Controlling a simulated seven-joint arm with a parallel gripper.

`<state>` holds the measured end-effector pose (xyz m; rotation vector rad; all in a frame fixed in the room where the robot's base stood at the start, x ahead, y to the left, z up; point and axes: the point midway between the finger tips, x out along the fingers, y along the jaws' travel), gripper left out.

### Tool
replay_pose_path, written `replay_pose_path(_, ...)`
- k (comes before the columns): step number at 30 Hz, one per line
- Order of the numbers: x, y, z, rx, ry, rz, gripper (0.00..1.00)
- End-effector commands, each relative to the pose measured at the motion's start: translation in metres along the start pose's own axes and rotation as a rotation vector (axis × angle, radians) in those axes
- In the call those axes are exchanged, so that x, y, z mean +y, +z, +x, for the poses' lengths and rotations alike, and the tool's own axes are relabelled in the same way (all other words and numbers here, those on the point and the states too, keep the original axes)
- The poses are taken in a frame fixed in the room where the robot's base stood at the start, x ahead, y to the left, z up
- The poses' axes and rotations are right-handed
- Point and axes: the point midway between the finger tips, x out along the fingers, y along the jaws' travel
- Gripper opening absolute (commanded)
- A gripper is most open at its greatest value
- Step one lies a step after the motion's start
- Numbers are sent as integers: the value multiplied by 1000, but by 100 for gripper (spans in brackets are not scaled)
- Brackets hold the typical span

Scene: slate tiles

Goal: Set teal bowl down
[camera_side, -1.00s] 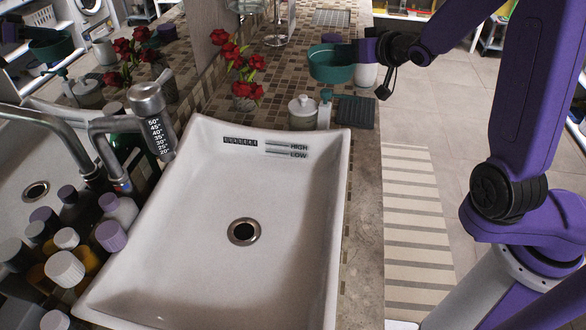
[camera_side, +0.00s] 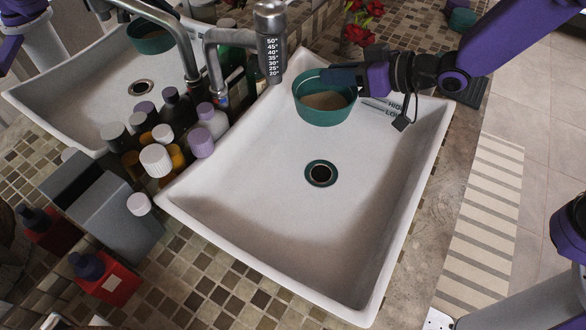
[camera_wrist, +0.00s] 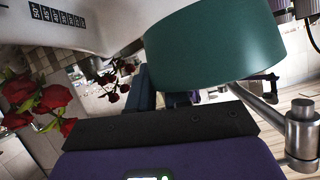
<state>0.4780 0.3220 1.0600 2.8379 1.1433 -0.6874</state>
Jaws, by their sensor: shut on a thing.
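The teal bowl (camera_side: 324,116) is round and upright, with a tan surface showing inside. It is over the far part of the white sink (camera_side: 265,205), beyond the drain (camera_side: 321,173). I cannot tell whether its base touches the basin or hangs above it. My gripper (camera_side: 332,77) comes from the right and is shut on the bowl's rim at its far right side. The wrist view shows the bowl's outer wall (camera_wrist: 215,45) just beyond the dark gripper body; the fingertips are mostly hidden there.
The metal tap (camera_side: 270,40) stands close left of the bowl. Several bottles (camera_side: 150,150) and a grey box (camera_side: 105,205) stand left of the sink. Red flowers (camera_side: 358,34) are behind. The near basin is clear.

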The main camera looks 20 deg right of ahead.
Motion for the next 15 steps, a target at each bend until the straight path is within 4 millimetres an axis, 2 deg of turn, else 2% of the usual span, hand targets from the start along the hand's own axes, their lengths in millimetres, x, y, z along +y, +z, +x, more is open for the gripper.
replay_pose_path(1, -22, 6, 7, -12, -49, -21, 0)
replay_pose_path(6, -74, 21, 18, -35, -166, -73, 0)
replay_pose_path(10, -98, 28, 21, -42, -219, -98, 0)
replay_pose_path(15, -107, 39, 26, -50, -242, -107, 0)
